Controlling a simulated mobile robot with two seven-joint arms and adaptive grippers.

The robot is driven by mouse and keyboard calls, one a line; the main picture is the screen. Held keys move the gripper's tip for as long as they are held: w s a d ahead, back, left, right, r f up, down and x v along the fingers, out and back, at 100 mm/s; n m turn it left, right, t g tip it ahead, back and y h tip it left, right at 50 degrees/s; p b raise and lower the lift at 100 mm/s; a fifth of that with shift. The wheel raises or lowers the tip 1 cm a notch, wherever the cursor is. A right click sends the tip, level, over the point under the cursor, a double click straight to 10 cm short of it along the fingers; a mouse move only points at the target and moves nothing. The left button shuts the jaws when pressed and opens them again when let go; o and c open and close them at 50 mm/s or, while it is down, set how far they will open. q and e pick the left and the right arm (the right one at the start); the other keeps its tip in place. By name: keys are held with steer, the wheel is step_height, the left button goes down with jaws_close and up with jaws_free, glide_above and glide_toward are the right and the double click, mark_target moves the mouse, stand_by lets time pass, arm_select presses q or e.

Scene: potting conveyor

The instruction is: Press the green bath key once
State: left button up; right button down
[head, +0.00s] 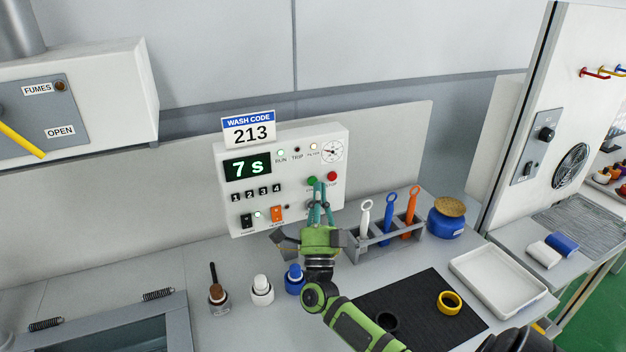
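The white control box (284,152) stands at the back of the bench and carries a display (247,168) reading "7 s". A round green key (311,181) sits on its right half, left of a round red key (332,176). My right gripper (319,187) reaches up from below, with its teal fingers close together and nothing seen between them. Its fingertips overlap the lower edge of the green key in the head view. I cannot tell whether they touch it. My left gripper is not in view.
A sign (248,128) reading "WASH CODE 213" tops the box. Number keys, a black switch (246,220) and an orange switch (277,213) sit lower. A grey rack (372,250) with coloured tools stands right of my gripper. Several small bottles stand left.

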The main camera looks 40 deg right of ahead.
steer(key=shift+s, duration=0.15)
steer(key=s, duration=0.1)
steer(key=s+a+p, duration=0.1)
steer(key=s, duration=0.1)
steer(key=s+p, duration=0.1)
steer(key=shift+s+a, duration=0.3)
steer(key=shift+s, duration=0.1)
stand_by(1.1)
